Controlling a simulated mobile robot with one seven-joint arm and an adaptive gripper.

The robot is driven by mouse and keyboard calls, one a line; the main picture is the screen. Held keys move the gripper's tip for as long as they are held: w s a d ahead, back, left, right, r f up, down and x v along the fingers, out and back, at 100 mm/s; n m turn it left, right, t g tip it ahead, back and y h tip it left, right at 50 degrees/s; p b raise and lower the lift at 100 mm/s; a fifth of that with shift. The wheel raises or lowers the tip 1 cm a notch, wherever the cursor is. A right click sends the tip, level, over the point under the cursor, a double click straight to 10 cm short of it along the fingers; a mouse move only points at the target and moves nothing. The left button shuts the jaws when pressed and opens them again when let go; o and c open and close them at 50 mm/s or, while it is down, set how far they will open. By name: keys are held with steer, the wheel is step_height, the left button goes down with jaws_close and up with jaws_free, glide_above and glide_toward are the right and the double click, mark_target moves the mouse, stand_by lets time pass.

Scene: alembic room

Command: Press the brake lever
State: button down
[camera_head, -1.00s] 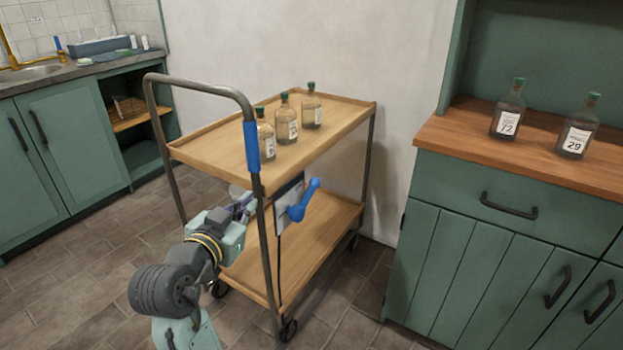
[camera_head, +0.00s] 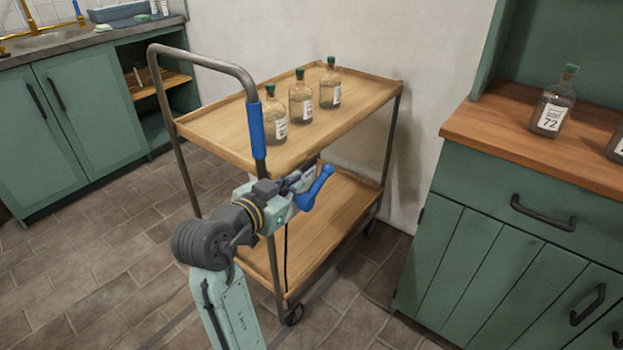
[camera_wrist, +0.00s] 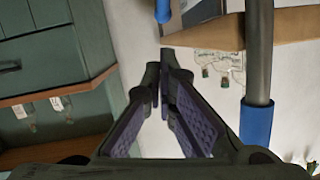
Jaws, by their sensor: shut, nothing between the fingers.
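The brake lever (camera_head: 317,187) is a blue bar with a round hub, mounted on the side of the wooden cart below its top shelf. It slants up to the right. My gripper (camera_head: 306,172) is just left of and close to the lever, by the cart's near post; I cannot tell whether they touch. In the wrist view the fingertips (camera_wrist: 157,78) are together with nothing between them. A blue end, likely the lever (camera_wrist: 163,10), shows at the top edge beyond them, apart from the tips in the picture. The lever's mount is mostly hidden by my gripper.
The cart's metal handle post has a blue grip sleeve (camera_head: 256,131), also close on the right in the wrist view (camera_wrist: 256,122). Three corked bottles (camera_head: 301,98) stand on the top shelf (camera_head: 215,126). A green cabinet (camera_head: 480,240) with bottles stands right; floor is clear left.

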steer(key=p, duration=0.1)
glide_toward(328, 172)
step_height(328, 172, up, 2)
steer(key=w+d, duration=0.2)
steer(key=shift+w+f, duration=0.9)
steer(key=shift+f, duration=0.3)
steer(key=shift+w+d+f, duration=0.1)
steer(key=shift+w+f, duration=0.1)
steer(key=shift+f, duration=0.1)
steer(key=shift+w+d+r+p, duration=0.1)
steer(key=shift+w+p, duration=0.05)
steer(key=shift+p, duration=0.7)
steer(key=shift+d+g+p, duration=0.1)
steer(key=shift+g+p, duration=0.2)
